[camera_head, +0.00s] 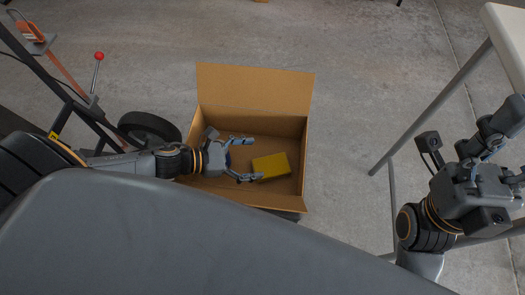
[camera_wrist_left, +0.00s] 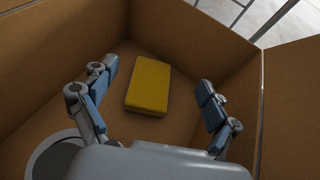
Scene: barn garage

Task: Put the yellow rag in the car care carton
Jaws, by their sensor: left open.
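The yellow rag (camera_head: 271,166) is a folded, flat block lying on the floor of the open cardboard carton (camera_head: 255,88). In the left wrist view the rag (camera_wrist_left: 148,85) lies between and beyond my open fingers, apart from them, near a carton wall (camera_wrist_left: 60,50). My left gripper (camera_head: 248,158) is open and empty, over the carton's inside, just left of the rag. It also shows in the left wrist view (camera_wrist_left: 155,105). My right gripper (camera_head: 503,160) is at the far right, away from the carton; its fingers are not clear enough to judge.
A round, pale-rimmed item (camera_wrist_left: 55,158) sits in the carton, partly hidden by my left gripper. A hand truck with a black wheel (camera_head: 150,128) stands left of the carton. A white-topped table (camera_head: 508,40) is at the right. Concrete floor behind the carton is clear.

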